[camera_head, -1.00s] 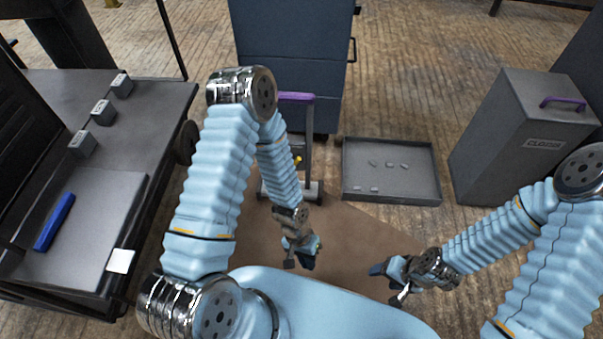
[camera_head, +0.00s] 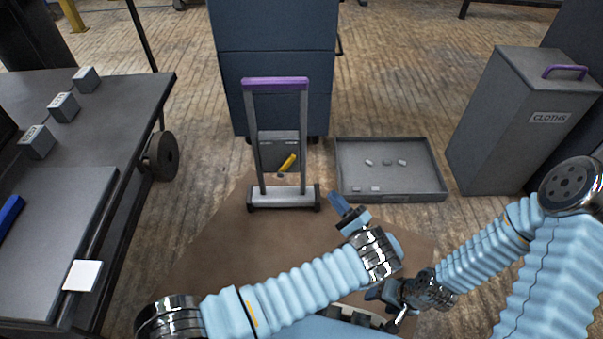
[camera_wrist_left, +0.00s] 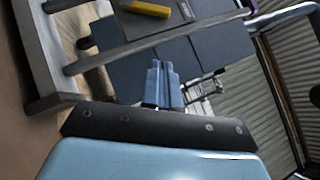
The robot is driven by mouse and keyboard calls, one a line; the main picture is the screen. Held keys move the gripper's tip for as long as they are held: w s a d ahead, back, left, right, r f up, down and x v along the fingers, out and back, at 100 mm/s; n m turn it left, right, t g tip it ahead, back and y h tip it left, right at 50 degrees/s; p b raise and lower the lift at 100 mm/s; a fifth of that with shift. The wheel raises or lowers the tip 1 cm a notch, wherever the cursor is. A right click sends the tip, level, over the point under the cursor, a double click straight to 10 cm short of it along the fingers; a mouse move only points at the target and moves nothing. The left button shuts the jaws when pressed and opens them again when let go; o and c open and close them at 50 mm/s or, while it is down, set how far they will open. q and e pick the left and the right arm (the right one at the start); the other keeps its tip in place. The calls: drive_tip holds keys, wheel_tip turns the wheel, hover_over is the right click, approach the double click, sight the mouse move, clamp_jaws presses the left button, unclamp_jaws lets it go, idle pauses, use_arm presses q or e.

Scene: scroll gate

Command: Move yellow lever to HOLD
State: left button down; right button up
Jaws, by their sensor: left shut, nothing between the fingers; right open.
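The yellow lever (camera_head: 288,162) is on a grey box (camera_head: 268,150) mounted between the posts of a purple-handled frame (camera_head: 275,84). It leans, with its upper end to the right. In the left wrist view the lever (camera_wrist_left: 146,8) shows at the top edge, on a dark plate. No HOLD marking can be read. My left gripper (camera_head: 337,200) is shut and empty, in front of the frame and to its right, apart from the lever. Its closed blue fingers (camera_wrist_left: 161,72) show in the left wrist view. My right gripper (camera_head: 378,296) is open, low and further right, partly hidden.
A grey tray (camera_head: 425,193) with several small pieces lies right of the frame. A bin labelled CLOTHS (camera_head: 505,120) stands at the right. A dark bench (camera_head: 120,110) with small blocks is at the left. A blue cabinet (camera_head: 275,45) stands behind the frame.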

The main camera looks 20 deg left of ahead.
use_arm(q)
approach(294, 159)
drive_tip(key=w+a, duration=0.4)
drive_tip(key=shift+w+a+r+p, duration=0.1)
drive_tip(key=shift+a+r+p, duration=0.25)
drive_tip(key=shift+a, duration=0.15)
drive_tip(key=shift+r, duration=0.15)
idle(0.3)
drive_tip(key=shift+a+r+n+g+p, duration=0.1)
drive_tip(key=shift+n+g+p, duration=0.2)
drive_tip(key=shift+n, duration=0.1)
